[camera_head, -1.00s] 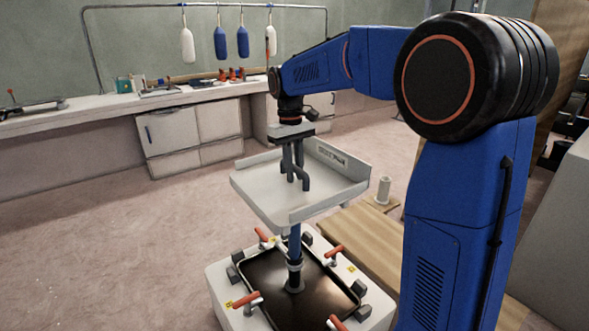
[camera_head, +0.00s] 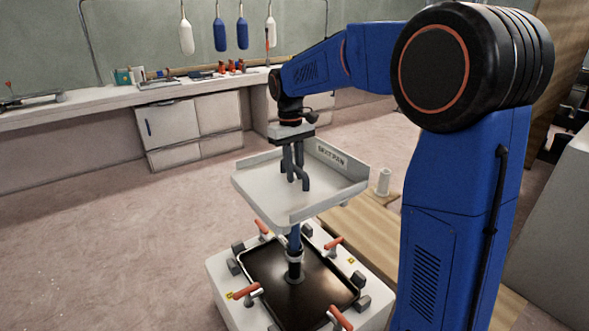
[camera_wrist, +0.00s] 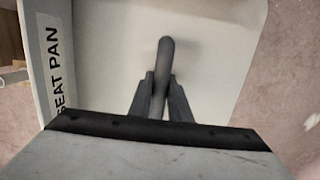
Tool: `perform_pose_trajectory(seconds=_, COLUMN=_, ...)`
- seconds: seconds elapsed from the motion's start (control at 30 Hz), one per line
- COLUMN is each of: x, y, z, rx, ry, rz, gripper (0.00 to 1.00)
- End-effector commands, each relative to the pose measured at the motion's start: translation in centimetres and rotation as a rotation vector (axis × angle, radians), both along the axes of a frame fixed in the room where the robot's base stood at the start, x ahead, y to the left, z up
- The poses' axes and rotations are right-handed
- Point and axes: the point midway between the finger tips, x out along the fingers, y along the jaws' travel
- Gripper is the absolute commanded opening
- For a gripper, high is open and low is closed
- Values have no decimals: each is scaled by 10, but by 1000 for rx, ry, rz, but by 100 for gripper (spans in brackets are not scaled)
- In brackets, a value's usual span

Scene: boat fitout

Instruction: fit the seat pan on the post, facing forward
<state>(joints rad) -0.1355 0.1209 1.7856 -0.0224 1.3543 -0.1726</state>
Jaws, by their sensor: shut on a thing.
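The seat pan (camera_head: 268,196) is a white tray with raised rims and the words SEAT PAN on its back-right wall. My gripper (camera_head: 296,178) is shut on a dark bar-like handle that rises from the middle of the pan. The wrist view shows the fingers (camera_wrist: 160,100) on both sides of this handle, with the white pan (camera_wrist: 205,55) behind. The blue post (camera_head: 294,240) stands under the pan on a dark plate (camera_head: 262,262). Its top is hidden by the pan, so I cannot tell whether they touch.
Several red-handled clamps (camera_head: 334,243) surround the dark plate on a white base (camera_head: 222,290). A wooden board (camera_head: 375,235) with a white cylinder (camera_head: 383,182) lies to the right. A workbench (camera_head: 105,112) runs along the back wall. The floor (camera_head: 110,240) at left is clear.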

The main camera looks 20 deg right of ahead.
Motion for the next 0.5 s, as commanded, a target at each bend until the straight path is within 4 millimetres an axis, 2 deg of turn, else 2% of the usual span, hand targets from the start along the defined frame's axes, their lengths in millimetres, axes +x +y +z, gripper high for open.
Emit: perform_pose_trajectory(seconds=0.5, x=0, y=0, z=-10, rx=0, ry=-1, rz=0, gripper=0)
